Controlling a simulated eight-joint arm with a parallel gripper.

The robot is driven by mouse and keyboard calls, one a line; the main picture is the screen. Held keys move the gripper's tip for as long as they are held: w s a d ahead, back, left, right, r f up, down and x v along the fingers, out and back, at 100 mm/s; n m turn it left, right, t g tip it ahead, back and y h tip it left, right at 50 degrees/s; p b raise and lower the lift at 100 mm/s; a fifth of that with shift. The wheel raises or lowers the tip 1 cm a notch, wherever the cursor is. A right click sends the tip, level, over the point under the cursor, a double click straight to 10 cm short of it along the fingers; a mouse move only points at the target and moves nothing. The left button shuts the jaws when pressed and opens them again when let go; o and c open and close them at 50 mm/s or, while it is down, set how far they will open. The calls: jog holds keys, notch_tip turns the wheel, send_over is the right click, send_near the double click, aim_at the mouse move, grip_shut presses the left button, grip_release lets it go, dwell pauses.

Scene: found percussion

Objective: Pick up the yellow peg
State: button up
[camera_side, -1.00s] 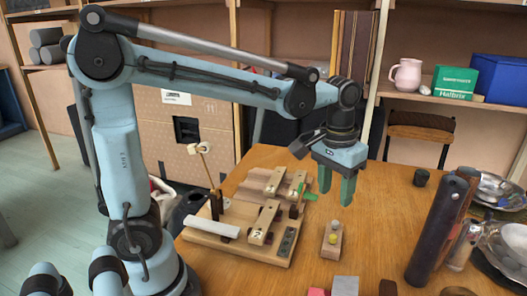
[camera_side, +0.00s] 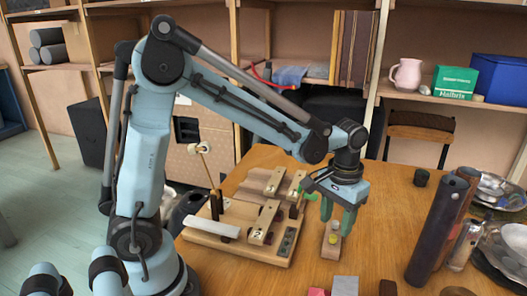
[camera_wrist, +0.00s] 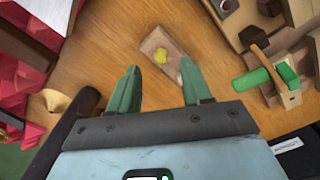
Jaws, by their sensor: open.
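The yellow peg (camera_side: 333,238) stands in a small wooden block (camera_side: 331,253) on the table. In the wrist view the yellow peg (camera_wrist: 161,55) shows as a round head on the wooden block (camera_wrist: 157,37), just beyond the fingertips and roughly between them. My gripper (camera_side: 337,224) is open, its green fingers pointing down close above the block. In the wrist view my gripper (camera_wrist: 159,68) has its two fingers apart with nothing between them. Another part of the block lies partly behind the right finger there.
A wooden board (camera_side: 236,252) with key bars and an upright stick stands left of the block. Dark tubes (camera_side: 437,232) and metal bowls (camera_side: 507,190) stand at right. Pink and grey blocks (camera_side: 345,286) lie at the front. Bare table surrounds the wooden block.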

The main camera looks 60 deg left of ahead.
aim_at(333, 236)
jog(key=shift+f, duration=2.25)
jog(key=shift+c, duration=0.2)
grip_shut()
